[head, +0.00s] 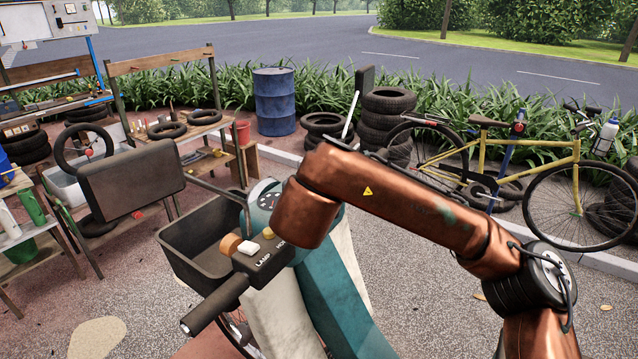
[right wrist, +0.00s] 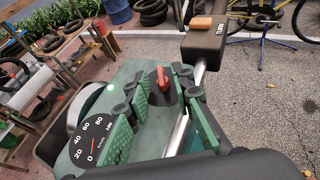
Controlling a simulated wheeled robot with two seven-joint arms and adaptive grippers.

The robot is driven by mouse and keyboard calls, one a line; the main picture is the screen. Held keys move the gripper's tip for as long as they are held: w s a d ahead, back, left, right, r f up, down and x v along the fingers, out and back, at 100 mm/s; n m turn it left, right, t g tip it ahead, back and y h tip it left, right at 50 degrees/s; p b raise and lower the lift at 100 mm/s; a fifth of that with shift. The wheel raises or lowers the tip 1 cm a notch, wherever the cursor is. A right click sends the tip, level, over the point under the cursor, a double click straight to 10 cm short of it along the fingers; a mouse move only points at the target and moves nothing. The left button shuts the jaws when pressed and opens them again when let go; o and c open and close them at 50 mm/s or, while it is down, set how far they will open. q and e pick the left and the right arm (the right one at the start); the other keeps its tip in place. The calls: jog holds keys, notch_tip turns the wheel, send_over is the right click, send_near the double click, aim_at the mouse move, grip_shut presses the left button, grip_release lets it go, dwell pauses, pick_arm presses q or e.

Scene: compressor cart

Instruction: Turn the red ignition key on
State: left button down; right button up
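The red ignition key (right wrist: 162,80) stands up from a dark round lock on the scooter's green top panel (right wrist: 75,160) in the right wrist view. My right gripper (right wrist: 164,92) is open, its green-padded fingers on either side of the key. I see a gap on both sides; whether either finger touches it I cannot tell. In the head view the key and right gripper are hidden behind my copper right arm. The teal scooter (head: 328,290) shows below that arm. My left gripper is not in view.
A speedometer (right wrist: 92,143) lies left of the fingers. In the head view are the left handlebar grip (head: 212,306) with its switch box (head: 268,258), a dark mirror (head: 131,180) and a front basket (head: 190,262). Behind stand a blue barrel (head: 275,102), tyres and a yellow bicycle (head: 520,148).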

jog(key=d+v, duration=0.1)
jog(key=v, duration=1.1)
jog(key=shift+a, duration=0.45)
